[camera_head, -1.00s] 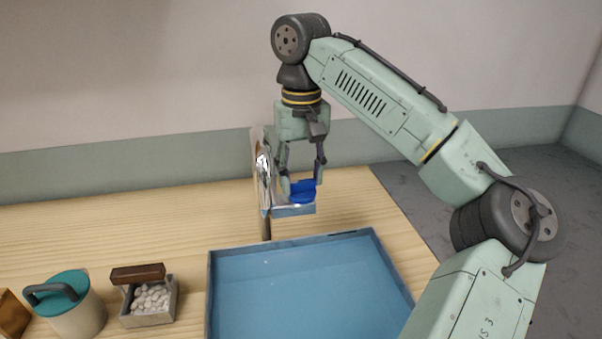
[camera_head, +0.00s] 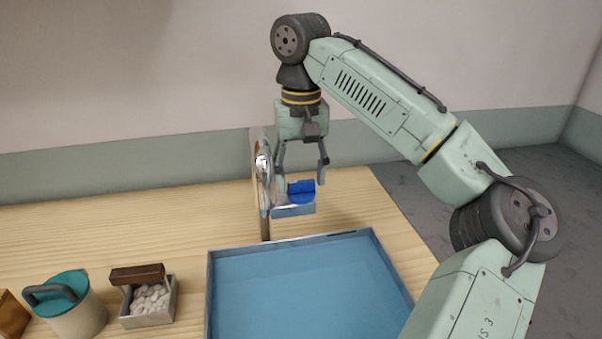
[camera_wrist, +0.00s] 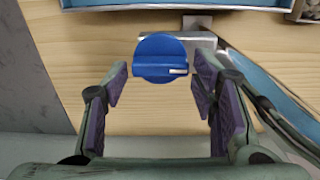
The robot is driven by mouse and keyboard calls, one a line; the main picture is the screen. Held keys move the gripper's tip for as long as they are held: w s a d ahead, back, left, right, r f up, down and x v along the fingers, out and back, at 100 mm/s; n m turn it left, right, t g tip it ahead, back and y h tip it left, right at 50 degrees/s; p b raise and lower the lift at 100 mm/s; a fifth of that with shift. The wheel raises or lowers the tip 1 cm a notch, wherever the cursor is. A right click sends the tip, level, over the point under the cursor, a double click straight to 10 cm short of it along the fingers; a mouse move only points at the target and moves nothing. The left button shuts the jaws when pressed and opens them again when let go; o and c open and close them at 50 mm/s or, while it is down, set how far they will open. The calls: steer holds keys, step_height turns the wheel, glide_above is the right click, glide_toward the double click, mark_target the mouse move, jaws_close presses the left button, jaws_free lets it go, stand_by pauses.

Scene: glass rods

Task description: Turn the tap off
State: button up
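The tap is a metal fitting with a spout (camera_head: 293,211) that reaches out over the basin side, and a blue round handle (camera_head: 301,195) on top. In the wrist view the blue handle (camera_wrist: 160,58) is a disc with a raised bar lying roughly across the picture. My gripper (camera_head: 304,182) points down at the handle. In the wrist view my gripper (camera_wrist: 160,90) has its fingers spread wide, one on each side of the handle, with clear gaps. It holds nothing. I see no water stream from the spout.
A blue basin (camera_head: 210,290) with a grey rim stands in front of the tap. A shiny upright panel (camera_head: 257,165) is close left of my gripper. A teal-lidded canister (camera_head: 78,312) and a box of white pebbles (camera_head: 150,300) stand at the left.

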mark_target(301, 180)
steer(key=shift+o, duration=1)
step_height(301, 180, up, 8)
steer(key=shift+f, duration=0.25)
